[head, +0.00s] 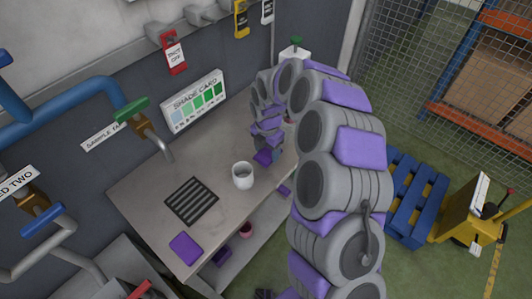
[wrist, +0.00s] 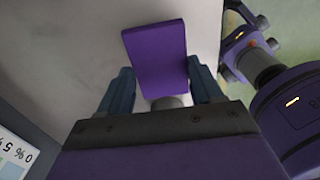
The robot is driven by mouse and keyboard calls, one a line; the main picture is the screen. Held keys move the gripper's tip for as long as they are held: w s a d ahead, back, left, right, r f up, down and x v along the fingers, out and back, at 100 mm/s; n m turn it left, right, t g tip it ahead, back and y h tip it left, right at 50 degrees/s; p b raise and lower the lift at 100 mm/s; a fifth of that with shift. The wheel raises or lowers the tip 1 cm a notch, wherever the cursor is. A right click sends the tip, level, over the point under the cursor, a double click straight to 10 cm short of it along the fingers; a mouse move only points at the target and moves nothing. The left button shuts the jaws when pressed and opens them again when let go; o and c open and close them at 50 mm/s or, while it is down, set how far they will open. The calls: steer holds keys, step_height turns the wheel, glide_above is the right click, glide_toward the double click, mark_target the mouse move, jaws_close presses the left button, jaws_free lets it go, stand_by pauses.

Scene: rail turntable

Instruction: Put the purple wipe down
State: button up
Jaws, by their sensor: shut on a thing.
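My gripper (wrist: 161,88) is shut on the purple wipe (wrist: 155,52), a flat rectangular purple piece between its two fingers in the wrist view. The pale bench top lies beyond the wipe. In the head view my gripper (head: 267,148) is over the bench (head: 150,205), right of and behind the white mug. A small purple patch at its end appears to be the wipe (head: 263,157); my arm partly hides this area. I cannot tell whether the wipe touches the bench. A second flat purple piece (head: 186,247) lies on the bench's front left corner.
A white mug (head: 243,176) and a black slatted grate (head: 191,201) are on the bench. A shade card (head: 194,101) stands at the back, near a tap (head: 148,130). A lower shelf holds a reddish pot (head: 246,230). A blue pallet (head: 412,197) is at right.

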mark_target(267, 150)
steer(key=shift+w+f, duration=0.1)
steer(key=shift+w, duration=0.65)
step_height(267, 150, down, 3)
steer(key=shift+s+f+b, duration=0.1)
steer(key=shift+b, duration=0.3)
steer(key=o, duration=0.9)
steer(key=shift+o, duration=0.2)
